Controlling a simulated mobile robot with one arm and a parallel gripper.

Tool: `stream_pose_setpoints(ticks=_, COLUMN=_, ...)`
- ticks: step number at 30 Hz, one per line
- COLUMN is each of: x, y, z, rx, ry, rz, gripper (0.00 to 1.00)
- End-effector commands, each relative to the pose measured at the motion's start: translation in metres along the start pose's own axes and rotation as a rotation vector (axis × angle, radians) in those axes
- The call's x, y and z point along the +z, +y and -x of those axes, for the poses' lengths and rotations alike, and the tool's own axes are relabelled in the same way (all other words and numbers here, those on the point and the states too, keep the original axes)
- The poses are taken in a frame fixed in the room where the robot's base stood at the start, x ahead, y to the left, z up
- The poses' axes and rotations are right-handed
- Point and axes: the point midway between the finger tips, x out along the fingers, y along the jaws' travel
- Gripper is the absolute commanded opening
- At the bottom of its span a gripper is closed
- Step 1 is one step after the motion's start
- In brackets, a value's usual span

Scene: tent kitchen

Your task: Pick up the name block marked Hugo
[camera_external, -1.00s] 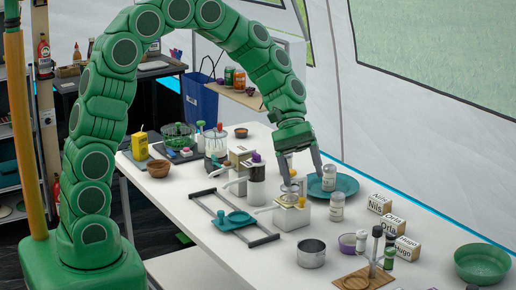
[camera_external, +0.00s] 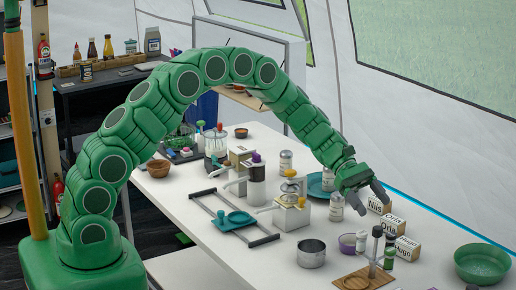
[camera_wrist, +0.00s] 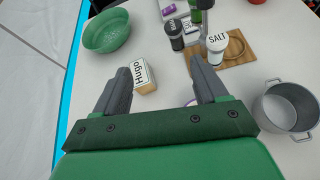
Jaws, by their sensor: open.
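In the wrist view my gripper's fingers (camera_wrist: 160,72) are spread wide. I cannot tell my exact height over the blocks.
A wooden board (camera_external: 364,280) with shakers, including a salt shaker (camera_wrist: 216,44), stands close to Hugo.

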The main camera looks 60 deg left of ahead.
Motion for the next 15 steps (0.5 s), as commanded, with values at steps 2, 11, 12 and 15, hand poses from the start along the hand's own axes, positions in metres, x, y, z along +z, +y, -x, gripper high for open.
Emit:
stream_pose_setpoints(ticks=2, x=-0.018, y=0.011, z=-0.007, rx=0.023, ry=-0.014, rz=0.048, gripper=0.72)
stream_pose_setpoints(ticks=11, x=-0.062, y=0.042, z=-0.021, rx=0.098, ry=-0.057, rz=0.177, gripper=0.72)
stream_pose_setpoints(ticks=12, x=-0.066, y=0.043, z=-0.022, rx=0.102, ry=-0.059, rz=0.186, gripper=0.72)
stream_pose_setpoints(ticks=15, x=-0.071, y=0.046, z=-0.024, rx=0.109, ry=-0.064, rz=0.200, gripper=0.72)
